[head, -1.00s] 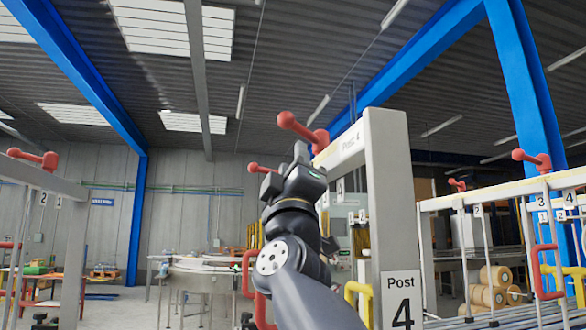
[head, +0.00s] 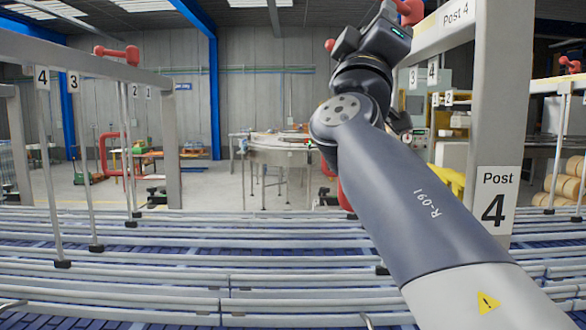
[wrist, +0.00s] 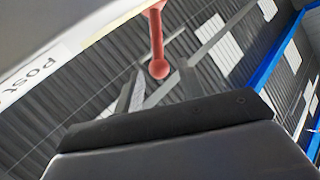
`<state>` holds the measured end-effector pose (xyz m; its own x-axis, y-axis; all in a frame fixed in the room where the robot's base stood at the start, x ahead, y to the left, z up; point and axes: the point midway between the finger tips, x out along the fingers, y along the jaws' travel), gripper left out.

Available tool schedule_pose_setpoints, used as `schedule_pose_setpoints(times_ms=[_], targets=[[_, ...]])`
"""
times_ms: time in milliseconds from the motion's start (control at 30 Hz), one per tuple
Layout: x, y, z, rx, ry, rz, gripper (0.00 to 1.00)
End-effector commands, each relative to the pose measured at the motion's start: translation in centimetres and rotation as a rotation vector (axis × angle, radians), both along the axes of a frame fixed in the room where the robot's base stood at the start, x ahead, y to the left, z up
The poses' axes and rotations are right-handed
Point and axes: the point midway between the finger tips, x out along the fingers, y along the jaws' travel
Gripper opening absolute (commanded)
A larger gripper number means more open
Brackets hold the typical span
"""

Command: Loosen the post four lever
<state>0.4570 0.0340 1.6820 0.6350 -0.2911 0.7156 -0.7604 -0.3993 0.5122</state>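The post four lever (head: 408,11) is red and sits on the beam marked Post 4 (head: 458,17). In the head view the top edge cuts off most of it. In the wrist view the lever (wrist: 158,42) hangs down from the top edge and ends in a round red knob. My gripper (head: 366,24) is raised just left of the beam, close to the lever. Its fingers look apart and empty. In the wrist view the knob shows beyond my gripper (wrist: 160,88), roughly between the fingers; I cannot tell if they touch it.
The upright with the Post 4 sign (head: 494,207) stands right of my arm. Conveyor rails (head: 150,262) run across the front. Another red lever (head: 117,54) tops the left frame, with numbered rods below. A red knob (head: 330,45) shows just left of my gripper.

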Motion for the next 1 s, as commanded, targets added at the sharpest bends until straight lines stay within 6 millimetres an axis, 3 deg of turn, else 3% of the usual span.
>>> schedule_pose_setpoints(times_ms=[33,367,700,1000], targets=[[-0.1,0.2,0.7,0.016,0.01,0.001,0.38],[-0.4,0.8,0.7,0.115,0.104,-0.026,0.38],[2.8,-1.1,3.2,0.127,0.12,-0.036,0.38],[4.0,-1.7,3.9,0.127,0.119,-0.032,0.38]])
